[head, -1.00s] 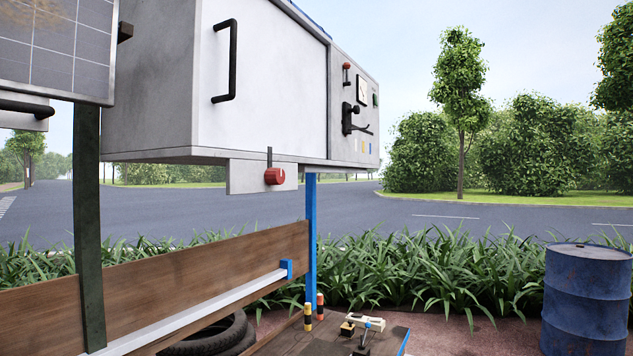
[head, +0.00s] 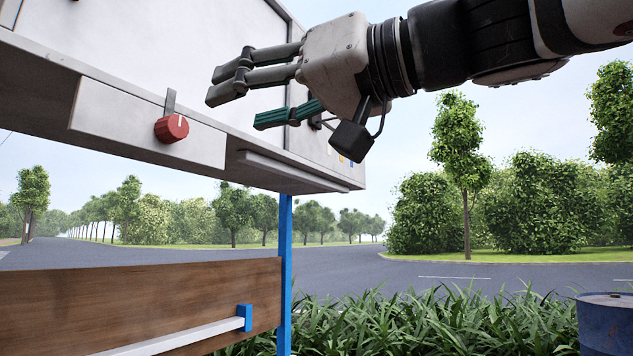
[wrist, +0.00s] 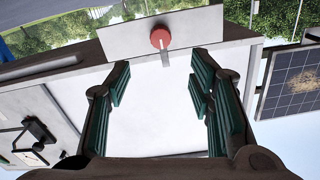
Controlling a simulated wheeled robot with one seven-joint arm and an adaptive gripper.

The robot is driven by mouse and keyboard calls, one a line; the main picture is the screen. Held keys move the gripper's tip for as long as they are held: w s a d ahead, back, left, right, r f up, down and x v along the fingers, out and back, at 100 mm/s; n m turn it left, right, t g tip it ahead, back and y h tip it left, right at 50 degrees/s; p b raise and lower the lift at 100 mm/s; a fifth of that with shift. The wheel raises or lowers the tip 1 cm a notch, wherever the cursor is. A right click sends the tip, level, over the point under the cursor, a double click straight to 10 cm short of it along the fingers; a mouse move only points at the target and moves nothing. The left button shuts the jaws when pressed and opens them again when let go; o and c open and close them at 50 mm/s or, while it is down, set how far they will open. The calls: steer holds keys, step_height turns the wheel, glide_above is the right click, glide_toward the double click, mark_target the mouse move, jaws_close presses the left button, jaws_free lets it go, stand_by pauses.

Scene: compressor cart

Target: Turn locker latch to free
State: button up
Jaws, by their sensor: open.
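The locker latch looks to be the red round knob (head: 172,128) with a white mark on its face, on a pale plate (head: 105,112) along the lower edge of the white-fronted locker (head: 130,35). A short grey bar (head: 170,100) stands upright just above the knob. My gripper (head: 235,106) is open and empty, up and to the right of the knob in the head view, apart from it. In the wrist view the knob (wrist: 160,39) appears beyond the gap between my spread fingers (wrist: 160,72). Nothing hides the knob.
The locker's underside overhangs open space. A blue post (head: 285,265) and a wooden side board (head: 140,300) stand below it. The wrist view shows a solar panel (wrist: 288,85) at right and a black handle (wrist: 38,130) at left. A blue drum (head: 608,325) is far right.

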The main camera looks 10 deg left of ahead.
mark_target(179, 126)
steer(key=p+x, duration=0.2)
steer(key=x, duration=1)
steer(key=shift+w+a, duration=0.1)
steer(key=shift+a, duration=0.25)
jaws_close()
